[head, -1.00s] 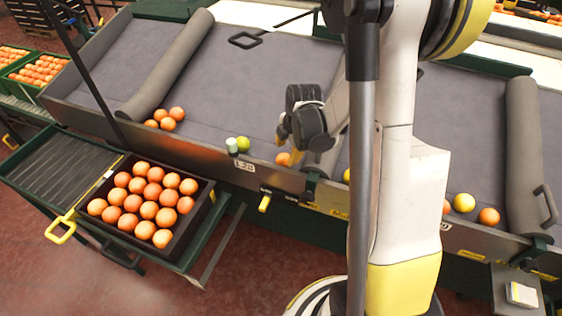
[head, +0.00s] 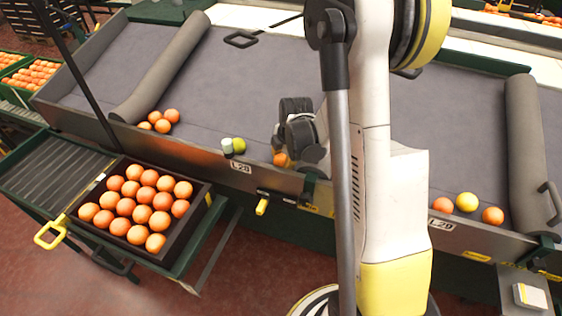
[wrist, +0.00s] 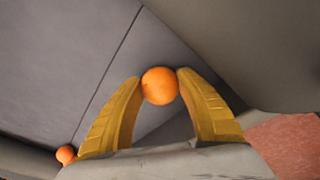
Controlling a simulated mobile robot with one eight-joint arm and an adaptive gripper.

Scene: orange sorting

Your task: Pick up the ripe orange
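The orange fruit (wrist: 160,86) sits between the two yellow fingertips of my gripper (wrist: 159,80) in the wrist view. The fingertips appear to touch it on both sides. In the head view the same orange (head: 280,159) shows partly below my gripper (head: 290,155), at the front edge of the grey belt. The fingers are mostly hidden there, and I cannot see whether the orange is off the belt. A green fruit (head: 239,145) lies on the belt to the left, beside a small pale object (head: 228,146).
A black crate (head: 190,222) full of oranges stands on the rack at the left. Several oranges (head: 162,126) lie beside the left grey roller (head: 165,66). A yellow fruit (head: 467,202) lies between two oranges near the right roller (head: 524,140). The metal rail (head: 215,163) edges the belt.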

